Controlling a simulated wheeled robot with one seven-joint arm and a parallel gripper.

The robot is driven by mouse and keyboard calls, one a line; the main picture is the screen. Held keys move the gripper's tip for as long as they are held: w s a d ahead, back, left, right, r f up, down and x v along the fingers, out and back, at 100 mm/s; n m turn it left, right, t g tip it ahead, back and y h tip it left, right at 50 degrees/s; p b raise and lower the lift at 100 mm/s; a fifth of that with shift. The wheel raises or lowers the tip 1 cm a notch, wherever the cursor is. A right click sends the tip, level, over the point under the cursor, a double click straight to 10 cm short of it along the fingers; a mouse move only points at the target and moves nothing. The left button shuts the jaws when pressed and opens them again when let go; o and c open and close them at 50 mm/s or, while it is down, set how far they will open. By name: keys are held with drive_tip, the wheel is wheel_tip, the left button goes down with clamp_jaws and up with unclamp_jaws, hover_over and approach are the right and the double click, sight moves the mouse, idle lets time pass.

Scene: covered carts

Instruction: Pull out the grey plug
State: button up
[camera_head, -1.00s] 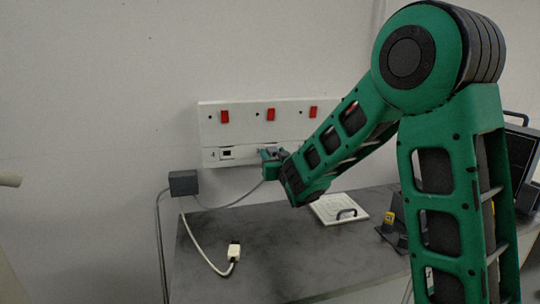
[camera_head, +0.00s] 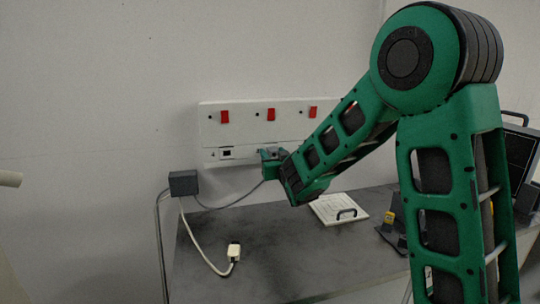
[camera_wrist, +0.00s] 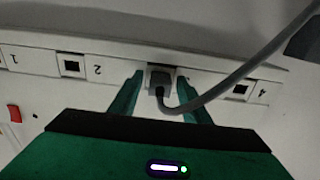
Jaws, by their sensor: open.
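The grey plug (camera_wrist: 160,82) sits in a socket of the white wall panel's lower row, between the sockets marked 2 and 4. Its grey cable (camera_wrist: 215,92) bends away to the upper right in the wrist view. My gripper (camera_wrist: 159,77) is open, with one green finger on each side of the plug. I cannot tell whether either finger touches it. In the head view my gripper (camera_head: 270,158) is at the lower row of the panel (camera_head: 208,138) and hides the plug.
A dark grey box (camera_head: 183,183) hangs at the wall on the left, with cables running from it. A white cable with a connector (camera_head: 234,252) lies on the dark table (camera_head: 290,255). A white plate with a handle (camera_head: 338,209) lies farther right.

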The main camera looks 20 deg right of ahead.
clamp_jaws()
drive_tip(key=shift+s, duration=3)
